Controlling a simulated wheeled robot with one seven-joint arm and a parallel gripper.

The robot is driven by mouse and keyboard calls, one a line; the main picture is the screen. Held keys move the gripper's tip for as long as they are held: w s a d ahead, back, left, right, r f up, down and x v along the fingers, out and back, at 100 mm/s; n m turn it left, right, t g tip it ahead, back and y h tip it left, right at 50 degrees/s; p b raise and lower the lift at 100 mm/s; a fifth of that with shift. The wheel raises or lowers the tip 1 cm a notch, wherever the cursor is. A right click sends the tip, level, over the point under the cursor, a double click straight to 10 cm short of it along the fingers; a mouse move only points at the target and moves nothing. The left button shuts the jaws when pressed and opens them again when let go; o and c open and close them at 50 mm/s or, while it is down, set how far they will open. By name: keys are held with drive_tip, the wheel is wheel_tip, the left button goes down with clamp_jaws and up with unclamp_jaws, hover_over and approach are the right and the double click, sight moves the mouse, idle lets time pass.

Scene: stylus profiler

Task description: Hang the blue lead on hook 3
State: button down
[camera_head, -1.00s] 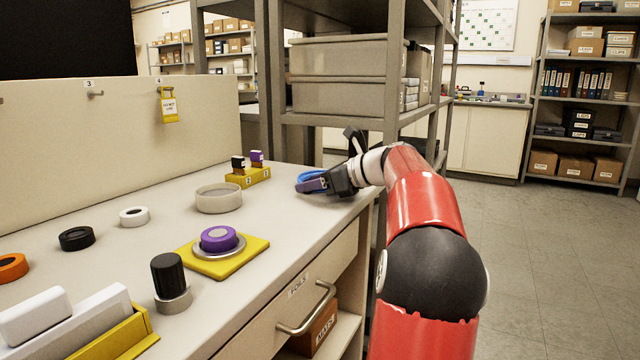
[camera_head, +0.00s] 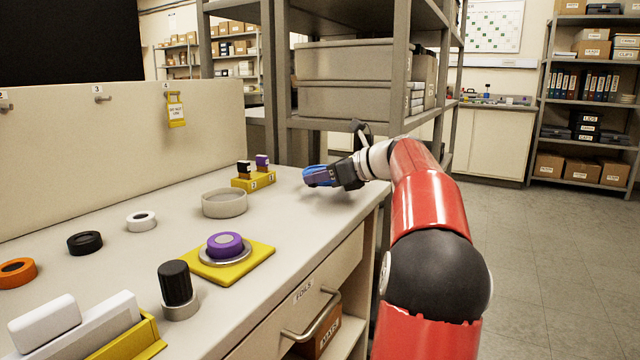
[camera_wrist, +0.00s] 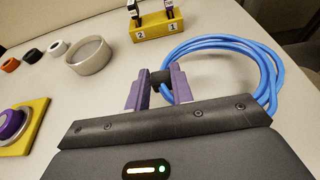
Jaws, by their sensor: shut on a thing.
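The blue lead (camera_wrist: 222,43) is a coil of blue cable with a dark tie on its near side. In the wrist view my gripper (camera_wrist: 160,85) is shut on the coil at this dark tie, its purple fingers either side. In the head view my gripper (camera_head: 325,176) is at the right end of the bench, with the blue lead (camera_head: 315,171) partly hidden by the fingers. I cannot tell whether the coil touches the bench. Hook 3 (camera_head: 100,98) is a small bare peg under label 3 on the beige back panel. It is far to the left of my gripper.
Hook 4 to its right holds a yellow tag (camera_head: 176,110). A yellow stand (camera_head: 253,181) with two small blocks and a round dish (camera_head: 224,204) lie between my gripper and the panel. A purple knob on a yellow plate (camera_head: 232,265) is nearer. A grey shelf post stands behind.

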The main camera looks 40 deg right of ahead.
wheel_tip(320, 180, up, 17)
drive_tip(key=p, duration=0.7)
drive_tip(key=shift+r, duration=0.2)
drive_tip(key=c, duration=1.8)
unclamp_jaws()
drive_tip(key=shift+c, duration=0.2)
clamp_jaws()
drive_tip(key=shift+d+f, duration=0.1)
